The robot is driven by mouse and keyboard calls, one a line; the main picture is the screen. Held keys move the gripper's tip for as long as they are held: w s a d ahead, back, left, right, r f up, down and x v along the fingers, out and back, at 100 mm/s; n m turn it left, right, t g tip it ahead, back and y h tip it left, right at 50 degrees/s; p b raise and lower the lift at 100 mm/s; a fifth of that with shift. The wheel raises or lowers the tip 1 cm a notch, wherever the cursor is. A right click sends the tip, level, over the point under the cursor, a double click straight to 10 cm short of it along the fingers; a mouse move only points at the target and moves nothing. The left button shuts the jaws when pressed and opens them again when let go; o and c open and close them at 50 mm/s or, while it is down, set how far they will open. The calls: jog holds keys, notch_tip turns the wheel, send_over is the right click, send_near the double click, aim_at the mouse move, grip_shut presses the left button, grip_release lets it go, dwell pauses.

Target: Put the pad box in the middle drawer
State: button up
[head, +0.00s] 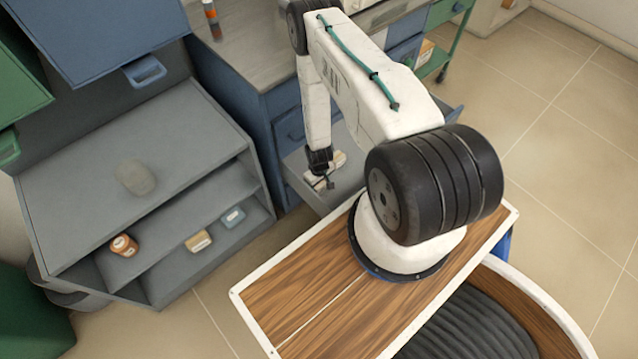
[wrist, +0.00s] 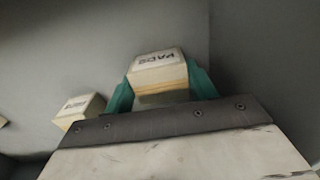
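The pad box (wrist: 158,72), a small cream box with a white top marked PADS, is between the two teal fingers of my gripper (wrist: 160,92) in the wrist view. The fingers press against its two sides. In the head view my gripper (head: 322,180) points down into an open grey drawer (head: 296,163) of the blue cabinet (head: 262,112). A closed drawer front shows above the open one. My arm hides much of the drawer. Whether the box touches the drawer floor is hard to tell.
Another cream box (wrist: 78,110) sits left of the pad box in the wrist view. A grey shelf unit (head: 130,165) stands at left, with an orange-brown jar (head: 124,245), a tan box (head: 198,241) and a blue-grey box (head: 232,217). The worktop is above the drawers.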

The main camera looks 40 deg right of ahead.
jog(key=o, duration=0.3)
notch_tip(320, 180, up, 12)
jog(key=shift+r, duration=0.2)
dwell(0.3)
